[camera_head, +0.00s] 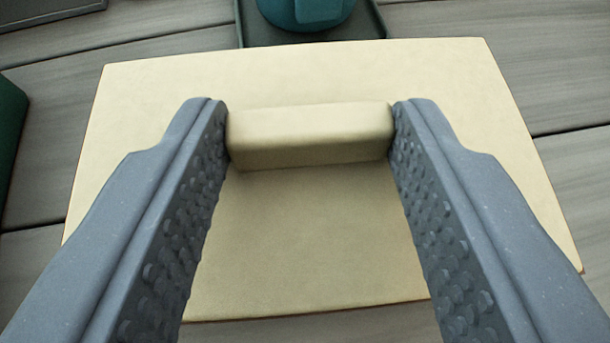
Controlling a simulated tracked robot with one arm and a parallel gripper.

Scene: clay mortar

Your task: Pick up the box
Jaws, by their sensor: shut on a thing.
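The box (312,135) is a small pale cream-yellow block, longer than it is tall. It lies crosswise between the fingertips of my gripper (311,130). The grey, studded fingers touch its left and right ends, and the gripper is shut on it. Below and around it is a flat board (300,275) of the same pale colour. I cannot tell whether the box rests on the board or is just above it. The fingers hide parts of the board on both sides.
A teal round object (306,12) stands on a dark tray (372,22) beyond the board's far edge. A dark green object (10,135) is at the left edge. A dark flat item (45,10) lies at the upper left. Grey wooden planks (560,80) show around the board.

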